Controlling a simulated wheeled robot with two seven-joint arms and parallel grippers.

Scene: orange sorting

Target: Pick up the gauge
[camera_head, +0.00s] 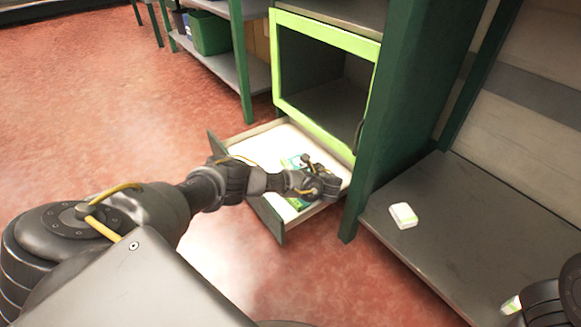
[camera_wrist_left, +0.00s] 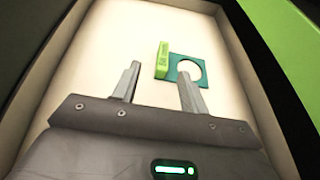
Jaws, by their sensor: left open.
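An item that looks like the gauge, a teal square with a round white middle (camera_wrist_left: 187,70), lies flat in the open drawer. A narrow green box (camera_wrist_left: 162,60) sits against its left side. In the head view, green and white items (camera_head: 296,163) show in the drawer, partly hidden by my left gripper (camera_head: 312,180). My left gripper is open over the drawer, and its fingers also show in the left wrist view (camera_wrist_left: 158,88). The fingers hold nothing; the right fingertip overlaps the teal square's lower edge in the picture. I cannot tell whether they touch.
The pale drawer (camera_head: 256,146) is pulled out under a green-framed open cabinet (camera_head: 325,88). A dark green post stands right of it. A white box (camera_head: 403,215) lies on the grey shelf (camera_head: 455,205). Part of my right arm (camera_head: 550,303) covers the lower right corner.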

